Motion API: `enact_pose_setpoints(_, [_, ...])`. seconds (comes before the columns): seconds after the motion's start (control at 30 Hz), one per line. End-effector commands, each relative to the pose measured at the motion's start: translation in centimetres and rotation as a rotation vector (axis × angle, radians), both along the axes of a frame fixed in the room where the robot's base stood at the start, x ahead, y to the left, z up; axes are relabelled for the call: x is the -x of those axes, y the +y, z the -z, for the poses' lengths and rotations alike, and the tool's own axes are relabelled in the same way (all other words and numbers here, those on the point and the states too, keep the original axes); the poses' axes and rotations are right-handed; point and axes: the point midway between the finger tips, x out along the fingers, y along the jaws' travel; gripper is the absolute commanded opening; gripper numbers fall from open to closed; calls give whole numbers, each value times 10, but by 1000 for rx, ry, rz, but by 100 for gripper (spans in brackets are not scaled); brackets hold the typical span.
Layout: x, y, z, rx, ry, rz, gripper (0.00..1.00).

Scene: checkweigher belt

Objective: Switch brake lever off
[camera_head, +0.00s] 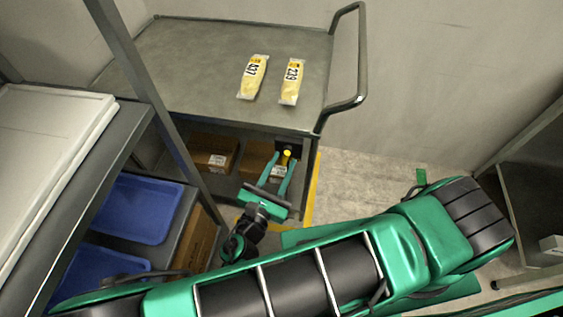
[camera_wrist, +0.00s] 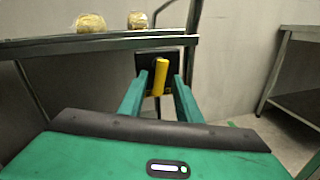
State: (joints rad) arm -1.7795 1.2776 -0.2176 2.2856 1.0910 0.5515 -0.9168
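The brake lever (camera_wrist: 160,77) is a yellow handle on a black plate (camera_wrist: 146,61) below the cart top. In the wrist view it stands nearly upright, leaning slightly. In the head view only a small yellow part of the lever (camera_head: 286,156) shows, near the cart's right front leg. My gripper (camera_wrist: 159,80) is open and empty, its two green fingers apart on either side of the lever in the picture. The lever appears at or just beyond the fingertips; I cannot tell whether it is between them. No finger visibly touches it. My gripper (camera_head: 284,162) reaches toward the cart's front in the head view.
The grey cart (camera_head: 190,60) carries two yellow packets (camera_head: 253,78) (camera_head: 291,82) and has a handle (camera_head: 361,60) at right. Cardboard boxes (camera_head: 212,153) sit on its lower shelf. Blue trays (camera_head: 138,208) are at left. The floor (camera_head: 360,185) right of the cart is clear.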

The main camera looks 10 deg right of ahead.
Motion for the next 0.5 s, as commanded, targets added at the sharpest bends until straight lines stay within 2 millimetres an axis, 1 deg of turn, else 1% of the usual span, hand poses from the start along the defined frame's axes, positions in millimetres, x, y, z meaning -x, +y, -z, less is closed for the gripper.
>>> enact_pose_setpoints(0.03, [0, 0, 0, 0, 0, -1, 18])
enact_pose_setpoints(0.07, [0, 1, 0, 0, 0, -1, 11])
enact_pose_setpoints(0.1, [0, 1, 0, 0, 0, -1, 2])
enact_pose_setpoints(0.13, [0, 1, 0, 0, 0, -2, 0])
enact_pose_setpoints(0.37, [1, 1, 0, 7, 2, -3, 0])
enact_pose_setpoints(0.5, [1, 1, 1, 39, 15, -4, 0])
